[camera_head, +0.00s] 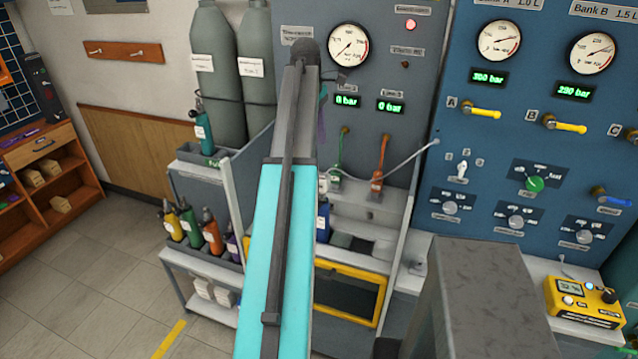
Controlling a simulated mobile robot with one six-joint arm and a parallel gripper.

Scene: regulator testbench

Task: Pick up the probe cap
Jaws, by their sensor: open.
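I cannot make out the probe cap for certain in this view. A yellow handheld meter (584,304) with a small display, buttons and a dark knob lies on the bench at the lower right. A small pale item (419,268) lies on the narrow ledge left of it, too small to identify. My cyan and grey arm rises through the middle of the view and hides part of the bench behind it. My gripper's fingers do not show.
A blue panel (560,120) with gauges, yellow levers and knobs fills the right. A grey panel stands left of it. A yellow-framed chamber (350,293) sits below. A cart (190,262) holds small coloured bottles. Tall grey cylinders (215,75) stand behind. The tiled floor at left is clear.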

